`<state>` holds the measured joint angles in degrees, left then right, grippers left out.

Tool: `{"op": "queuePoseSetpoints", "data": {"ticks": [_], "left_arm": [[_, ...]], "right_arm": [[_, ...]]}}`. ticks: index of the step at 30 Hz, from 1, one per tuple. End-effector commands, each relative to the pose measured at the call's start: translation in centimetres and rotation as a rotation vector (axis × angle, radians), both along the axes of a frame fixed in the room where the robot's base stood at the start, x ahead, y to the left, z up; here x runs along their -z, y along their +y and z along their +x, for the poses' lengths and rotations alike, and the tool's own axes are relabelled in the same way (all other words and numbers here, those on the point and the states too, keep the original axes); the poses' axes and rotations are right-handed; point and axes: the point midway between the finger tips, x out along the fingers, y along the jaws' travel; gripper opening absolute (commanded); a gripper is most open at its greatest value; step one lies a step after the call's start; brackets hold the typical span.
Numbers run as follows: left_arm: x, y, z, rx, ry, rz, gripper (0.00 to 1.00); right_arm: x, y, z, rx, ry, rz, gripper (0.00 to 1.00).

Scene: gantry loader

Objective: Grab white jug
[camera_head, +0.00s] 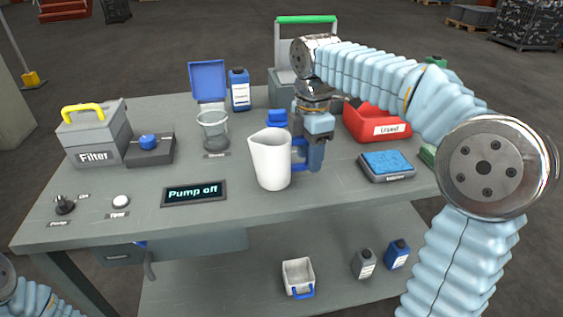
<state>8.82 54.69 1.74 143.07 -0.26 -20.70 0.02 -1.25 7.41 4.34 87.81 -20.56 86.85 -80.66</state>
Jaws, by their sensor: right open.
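The white jug (270,160) stands upright on the grey workbench, just right of the "Pump off" display. My right gripper (308,162) is at the right side of the jug, pointing down from above. Its blue fingers are close to the jug wall, and it is open. The jug's handle is hidden or cannot be told apart from the fingers. I cannot tell whether the fingers touch the jug. Of my left arm only a sleeve part shows at the bottom left corner; its gripper is out of view.
The "Pump off" display (194,193) is left of the jug. A clear beaker (213,132) stands behind it, with a blue bottle (239,90) farther back. A red bin (372,124) and a blue sponge tray (386,165) are to the right.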

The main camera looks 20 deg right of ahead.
Motion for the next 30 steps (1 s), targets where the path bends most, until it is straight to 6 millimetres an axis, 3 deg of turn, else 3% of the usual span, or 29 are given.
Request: {"op": "queuePoseSetpoints", "data": {"ticks": [5, 14, 30], "left_arm": [[-0.03, 0.00, 0.00, 0.000, 0.000, 0.000, 0.38], [-0.02, 0.00, 0.00, 0.000, 0.000, 0.000, 0.38], [-0.09, -0.01, 0.01, 0.000, 0.000, 0.000, 0.38]], "right_arm": [[-0.06, 0.00, 0.01, 0.000, -0.001, 0.000, 0.45], [-0.08, 0.00, 0.01, 0.000, -0.001, 0.000, 0.00], [-0.36, 0.01, 0.03, -0.001, -0.002, 0.000, 0.00]]}}
